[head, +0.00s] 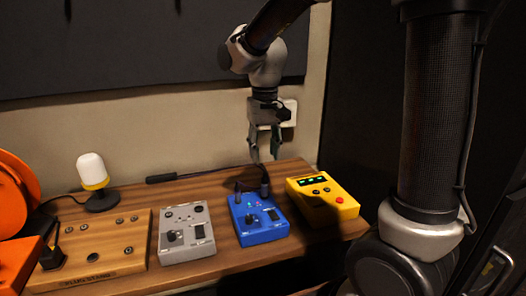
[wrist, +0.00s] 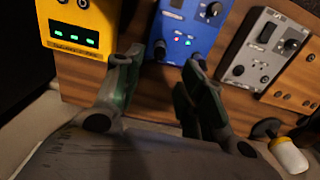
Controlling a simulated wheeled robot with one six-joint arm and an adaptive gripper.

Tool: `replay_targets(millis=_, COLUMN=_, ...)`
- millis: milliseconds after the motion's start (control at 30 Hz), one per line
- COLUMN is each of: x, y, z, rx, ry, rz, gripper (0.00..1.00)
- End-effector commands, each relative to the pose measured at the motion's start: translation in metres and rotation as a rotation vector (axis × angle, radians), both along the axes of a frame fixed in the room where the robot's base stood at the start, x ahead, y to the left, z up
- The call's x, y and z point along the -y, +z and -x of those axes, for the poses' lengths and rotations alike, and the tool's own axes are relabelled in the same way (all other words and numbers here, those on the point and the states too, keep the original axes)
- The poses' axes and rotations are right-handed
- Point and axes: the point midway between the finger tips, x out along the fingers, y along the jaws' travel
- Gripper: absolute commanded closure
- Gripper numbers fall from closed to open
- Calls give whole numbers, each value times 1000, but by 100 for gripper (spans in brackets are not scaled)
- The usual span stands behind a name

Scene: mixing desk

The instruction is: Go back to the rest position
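My gripper (head: 265,147) hangs pointing down above the back of the desk, behind the blue box. In the wrist view my gripper (wrist: 160,80) shows two fingers spread apart with nothing between them. The fingers look clear of the boxes in the head view.
A grey box (head: 185,249) and a wooden panel (head: 90,262) stand left of the blue box. A white-and-yellow lamp (head: 92,172) is at the back left. Orange round equipment (head: 14,190) fills the left edge. A wall (head: 210,125) rises behind the wooden desk (head: 160,200).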

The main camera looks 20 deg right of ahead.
Motion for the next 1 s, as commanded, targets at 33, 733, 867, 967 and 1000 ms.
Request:
replay_targets(millis=33, x=0, y=0, z=0, rx=0, ry=0, rz=0, gripper=60)
replay_targets(millis=733, x=108, y=30, z=143, rx=175, ry=161, rz=-17, gripper=60)
replay_targets(millis=867, x=130, y=40, z=174, rx=271, ry=86, rz=-14, gripper=60)
replay_targets(millis=967, x=140, y=49, z=185, rx=332, ry=40, rz=-9, gripper=60)
replay_targets(millis=1000, x=143, y=53, z=187, rx=351, ry=27, rz=-7, gripper=60)
